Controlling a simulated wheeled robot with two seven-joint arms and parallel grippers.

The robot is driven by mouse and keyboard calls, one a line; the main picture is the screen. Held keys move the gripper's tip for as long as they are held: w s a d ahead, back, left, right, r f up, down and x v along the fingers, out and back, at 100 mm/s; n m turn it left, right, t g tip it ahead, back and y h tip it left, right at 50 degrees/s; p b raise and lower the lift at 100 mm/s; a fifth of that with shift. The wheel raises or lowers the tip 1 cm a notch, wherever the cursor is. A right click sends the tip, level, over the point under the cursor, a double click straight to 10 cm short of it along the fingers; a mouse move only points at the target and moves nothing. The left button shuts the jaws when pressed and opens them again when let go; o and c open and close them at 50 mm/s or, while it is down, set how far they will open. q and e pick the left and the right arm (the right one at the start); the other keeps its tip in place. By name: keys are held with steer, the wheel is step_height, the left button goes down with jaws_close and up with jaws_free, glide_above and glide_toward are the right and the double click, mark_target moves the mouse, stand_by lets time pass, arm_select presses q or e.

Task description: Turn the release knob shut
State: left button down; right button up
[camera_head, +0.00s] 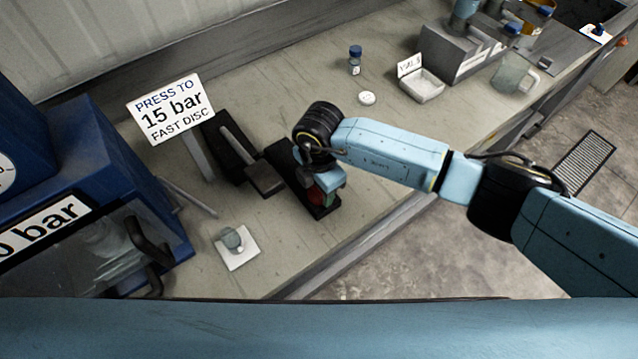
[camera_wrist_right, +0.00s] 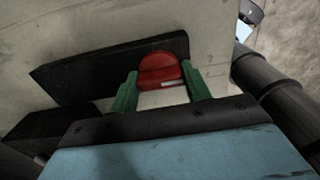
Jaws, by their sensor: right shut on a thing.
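The red release knob (camera_wrist_right: 160,70) sits between the green fingers of my right gripper (camera_wrist_right: 161,92) in the right wrist view. The fingers are shut on its two sides. A pale mark shows on the knob's near edge. In the head view my right gripper (camera_head: 322,190) is over the near end of a black base (camera_head: 284,158), and a little of the red knob (camera_head: 315,195) shows beside it. The rest of the knob is hidden by my wrist. My left gripper does not show.
Left of the knob stand a black lever piece (camera_head: 236,150), a sign (camera_head: 168,108) reading "PRESS TO 15 bar" and a blue press (camera_head: 90,170). A small jar (camera_head: 232,238) stands on a white square. A white tray (camera_head: 421,87) and a blue-capped vial (camera_head: 355,60) stand farther back.

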stand_by(0.6)
steer(key=o, duration=1)
steer(key=shift+c, duration=0.2)
steer(key=shift+r, duration=0.1)
step_height(320, 180, up, 13)
steer(key=b, duration=0.1)
steer(key=shift+r, duration=0.15)
